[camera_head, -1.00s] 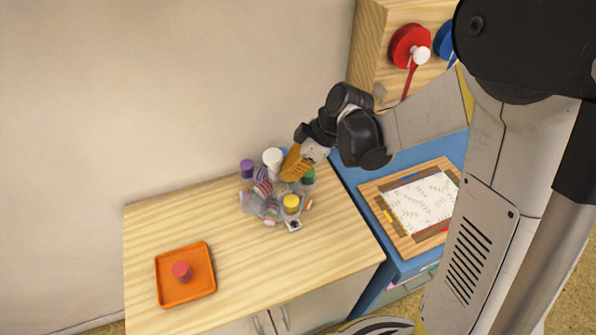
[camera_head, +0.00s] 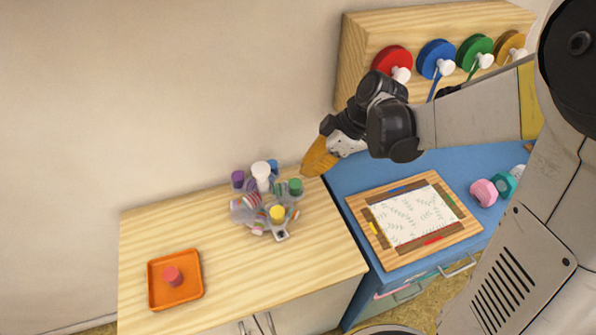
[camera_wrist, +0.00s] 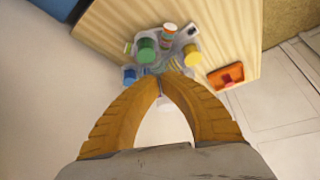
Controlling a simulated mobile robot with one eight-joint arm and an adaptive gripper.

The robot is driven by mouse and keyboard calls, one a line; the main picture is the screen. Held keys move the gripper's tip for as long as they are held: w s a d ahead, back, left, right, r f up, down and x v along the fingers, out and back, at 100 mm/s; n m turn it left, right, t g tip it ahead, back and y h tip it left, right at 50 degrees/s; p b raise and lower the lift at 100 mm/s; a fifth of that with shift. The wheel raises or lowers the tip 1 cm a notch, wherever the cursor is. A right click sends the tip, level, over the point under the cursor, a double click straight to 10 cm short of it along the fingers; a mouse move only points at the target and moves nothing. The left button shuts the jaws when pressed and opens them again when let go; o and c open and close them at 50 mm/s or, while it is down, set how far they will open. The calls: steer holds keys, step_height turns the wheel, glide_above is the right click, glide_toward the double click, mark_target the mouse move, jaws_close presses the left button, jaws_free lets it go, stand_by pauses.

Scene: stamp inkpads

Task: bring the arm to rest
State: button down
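My gripper (camera_head: 307,172) has orange fingers and hangs in the air above the back right of the wooden counter (camera_head: 215,290), right of a grey carousel (camera_head: 268,228) of stamps and coloured pots. In the wrist view my gripper (camera_wrist: 160,78) has its fingertips together with nothing between them. The carousel shows just beyond the tips there, with a green pot (camera_wrist: 146,50) and a yellow pot (camera_wrist: 192,55). My arm reaches in from the right, over the blue desk.
An orange tray (camera_head: 192,296) with a red pot (camera_head: 172,276) stands at the counter's left. A framed paper (camera_head: 412,215) lies on the blue desk (camera_head: 345,178), with a pink item (camera_head: 483,193) beside it. A wooden wall rack (camera_head: 356,40) holds coloured reels behind my arm.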

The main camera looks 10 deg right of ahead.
steer(key=shift+d+r, duration=0.2)
steer(key=shift+r, duration=0.3)
steer(key=shift+s, duration=0.1)
steer(key=s+d+r+m+t+h, duration=0.2)
steer(key=s+d+r+m+h, duration=0.1)
steer(key=s+m, duration=0.3)
steer(key=s+d+r+m+t+h, duration=0.3)
steer(key=s+d+r+m, duration=0.2)
steer(key=s+m, duration=0.2)
steer(key=shift+s+r+m+t, duration=0.2)
steer(key=shift+r+m+t, duration=0.1)
steer(key=shift+m, duration=0.7)
steer(key=shift+d, duration=0.1)
